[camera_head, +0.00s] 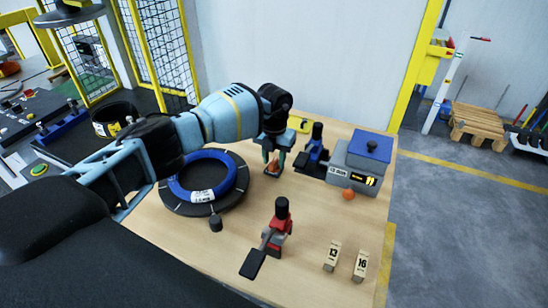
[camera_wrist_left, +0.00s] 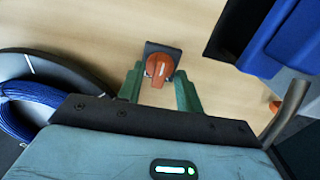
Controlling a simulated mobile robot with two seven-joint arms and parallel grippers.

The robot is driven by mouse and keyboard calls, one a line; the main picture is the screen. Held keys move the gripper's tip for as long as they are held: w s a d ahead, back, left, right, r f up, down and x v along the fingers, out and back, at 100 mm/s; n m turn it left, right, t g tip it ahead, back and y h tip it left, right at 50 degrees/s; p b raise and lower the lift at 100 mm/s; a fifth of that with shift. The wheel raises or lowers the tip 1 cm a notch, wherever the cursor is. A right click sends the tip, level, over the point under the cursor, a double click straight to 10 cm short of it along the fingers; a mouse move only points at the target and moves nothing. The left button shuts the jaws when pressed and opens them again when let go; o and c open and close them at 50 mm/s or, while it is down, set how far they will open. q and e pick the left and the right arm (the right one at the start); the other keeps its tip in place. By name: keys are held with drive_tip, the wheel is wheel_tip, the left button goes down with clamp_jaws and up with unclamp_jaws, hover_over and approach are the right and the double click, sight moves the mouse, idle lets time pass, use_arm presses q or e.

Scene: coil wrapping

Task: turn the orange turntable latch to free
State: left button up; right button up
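The orange turntable latch (camera_wrist_left: 158,68) sits on a small dark base plate (camera_wrist_left: 152,47) on the wooden table, beside the turntable. In the head view the latch (camera_head: 273,168) shows between the fingers of my left gripper (camera_head: 273,160), which points down at it. In the left wrist view the two green fingers of my left gripper (camera_wrist_left: 160,78) stand apart, one on each side of the latch, with small gaps; contact is not clear. The round black turntable (camera_head: 238,192) carries a blue coil (camera_head: 177,188) with a white label. My right gripper is not in view.
Behind and right of the latch stand a blue-handled tool (camera_head: 314,155) and a grey box with a blue top (camera_head: 369,150). An orange ball-like knob (camera_head: 348,194) is in front of the box. A red and black lever (camera_head: 279,225) and tags 13 (camera_head: 332,256) and 16 (camera_head: 361,265) lie nearer.

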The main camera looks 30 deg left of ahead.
sight(274, 161)
use_arm(q)
drive_tip(key=shift+r, duration=0.1)
wheel_tip(274, 161, up, 8)
drive_tip(key=shift+f, duration=0.15)
idle(0.4)
idle(0.4)
